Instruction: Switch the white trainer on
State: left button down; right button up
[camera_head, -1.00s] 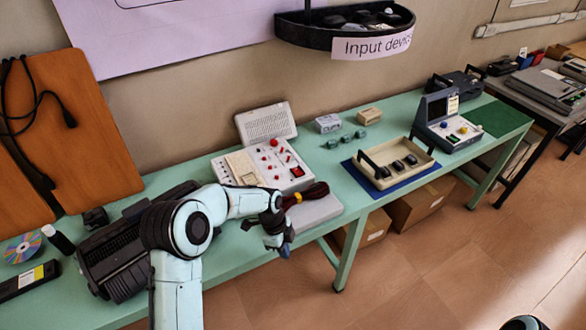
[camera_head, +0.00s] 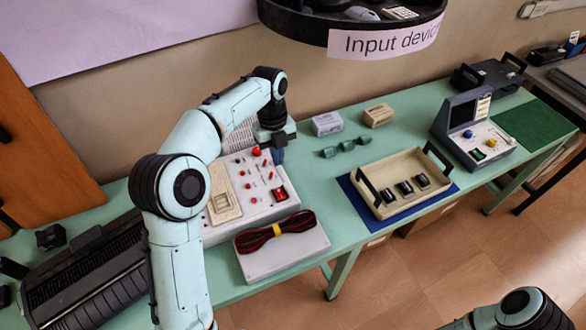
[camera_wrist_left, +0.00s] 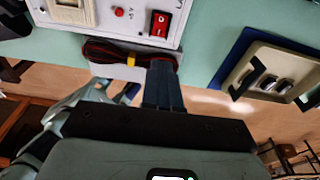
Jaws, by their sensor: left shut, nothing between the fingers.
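The white trainer (camera_head: 235,205) stands on the green table in the head view, its panel carrying red knobs, small levers and a cream block. A red rocker switch (camera_head: 279,194) sits at its front right corner. The switch also shows in the wrist view (camera_wrist_left: 159,25); I cannot tell its position. My left gripper (camera_head: 278,158) is shut and empty, pointing down above the trainer's right edge, behind the switch in the head picture. In the wrist view its shut fingers (camera_wrist_left: 162,68) appear just below the switch, apart from it. My right gripper is out of view.
A red and black cable bundle (camera_head: 275,231) lies on a grey box (camera_head: 285,258) before the trainer. A cream tray (camera_head: 398,205) on a blue mat and a blue-grey console (camera_head: 470,128) stand to the right. A black shelf (camera_head: 350,28) hangs above.

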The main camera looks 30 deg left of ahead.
pick_arm(q)
jog(key=b, duration=0.2)
send_near(281, 197)
jog(key=f, duration=0.5)
jog(key=shift+s+d+f, duration=0.25)
jog(key=shift+d+f, duration=0.05)
jog(key=shift+f, duration=0.55)
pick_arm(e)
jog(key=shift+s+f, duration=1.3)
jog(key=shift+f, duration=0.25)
